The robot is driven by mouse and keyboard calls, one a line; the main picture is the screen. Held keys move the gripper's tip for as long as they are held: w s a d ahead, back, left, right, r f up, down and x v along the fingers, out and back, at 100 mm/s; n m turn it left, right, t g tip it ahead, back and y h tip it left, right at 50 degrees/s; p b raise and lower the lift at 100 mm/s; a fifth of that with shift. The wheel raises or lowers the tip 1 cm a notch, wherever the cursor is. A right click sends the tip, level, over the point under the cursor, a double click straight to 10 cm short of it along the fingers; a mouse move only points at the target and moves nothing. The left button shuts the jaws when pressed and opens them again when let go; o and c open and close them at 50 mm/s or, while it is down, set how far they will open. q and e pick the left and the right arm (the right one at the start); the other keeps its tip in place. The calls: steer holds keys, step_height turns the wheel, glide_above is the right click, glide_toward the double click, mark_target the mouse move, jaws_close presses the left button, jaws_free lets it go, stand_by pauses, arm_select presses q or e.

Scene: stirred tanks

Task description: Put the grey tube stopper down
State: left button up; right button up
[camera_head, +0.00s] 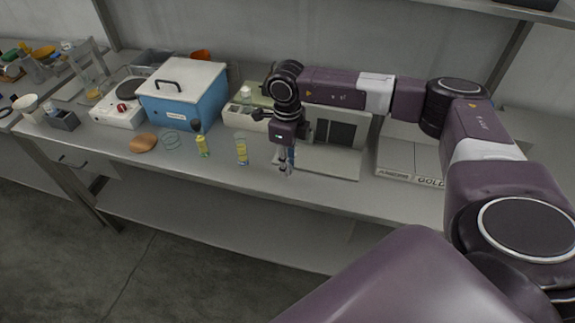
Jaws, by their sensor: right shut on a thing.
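My right gripper (284,169) hangs down over the front part of the bench, in front of a grey boxy instrument. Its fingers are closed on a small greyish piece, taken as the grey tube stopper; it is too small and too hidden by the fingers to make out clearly. A bit of blue shows right beside the fingers. My left gripper is not in view.
Left of my right gripper stand a yellow-labelled tube (241,152) and a small yellow bottle (202,146). A blue box with a white lid (183,95), a hotplate (118,112) and a brown oval object (143,142) are further left. The bench's front edge (215,183) is close.

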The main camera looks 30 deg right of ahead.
steer(key=shift+f, duration=0.9)
steer(key=shift+f, duration=0.2)
steer(key=o, duration=0.7)
steer(key=shift+r, duration=0.1)
